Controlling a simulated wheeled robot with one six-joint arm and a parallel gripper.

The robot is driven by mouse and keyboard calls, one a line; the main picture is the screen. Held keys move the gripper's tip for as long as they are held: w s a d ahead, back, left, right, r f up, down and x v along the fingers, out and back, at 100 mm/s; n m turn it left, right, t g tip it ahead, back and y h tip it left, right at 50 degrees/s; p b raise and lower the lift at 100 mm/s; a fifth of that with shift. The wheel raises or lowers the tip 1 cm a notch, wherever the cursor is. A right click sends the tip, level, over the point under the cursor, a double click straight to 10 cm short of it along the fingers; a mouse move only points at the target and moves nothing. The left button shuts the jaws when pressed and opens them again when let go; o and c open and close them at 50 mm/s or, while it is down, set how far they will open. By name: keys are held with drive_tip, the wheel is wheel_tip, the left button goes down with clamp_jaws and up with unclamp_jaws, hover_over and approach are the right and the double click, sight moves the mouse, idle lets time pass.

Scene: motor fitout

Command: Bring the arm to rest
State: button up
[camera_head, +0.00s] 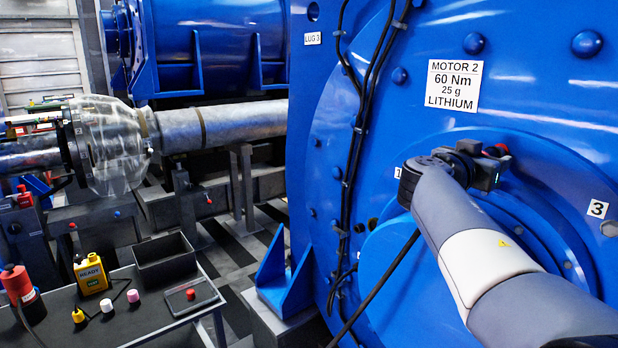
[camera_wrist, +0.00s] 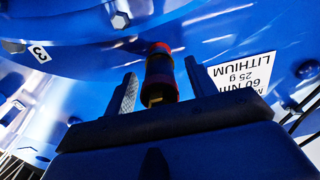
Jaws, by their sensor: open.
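My gripper (camera_head: 488,168) is up in front of the big blue motor (camera_head: 400,75), just below its white placard (camera_head: 454,85) reading MOTOR 2, 60 Nm, 25 g, LITHIUM. In the wrist view my gripper (camera_wrist: 160,68) has its two fingers apart. A small dark cylinder with a red end and some yellow (camera_wrist: 160,75) shows between the fingers. I cannot tell whether it touches them. The placard shows upside down in the wrist view (camera_wrist: 243,78), right of the fingers. My arm reaches in from the lower right of the head view.
Black cables (camera_head: 362,130) run down the motor face. A dark table (camera_head: 130,322) at lower left holds a black bin (camera_head: 165,262), a yellow READY device (camera_head: 91,274), a red bottle (camera_head: 18,285), small caps and a red-marked box (camera_head: 190,295). A grey shaft (camera_head: 225,124) lies behind.

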drive_tip(key=shift+s+a, duration=0.2)
drive_tip(key=shift+a, duration=0.05)
drive_tip(key=shift+w+d, duration=0.1)
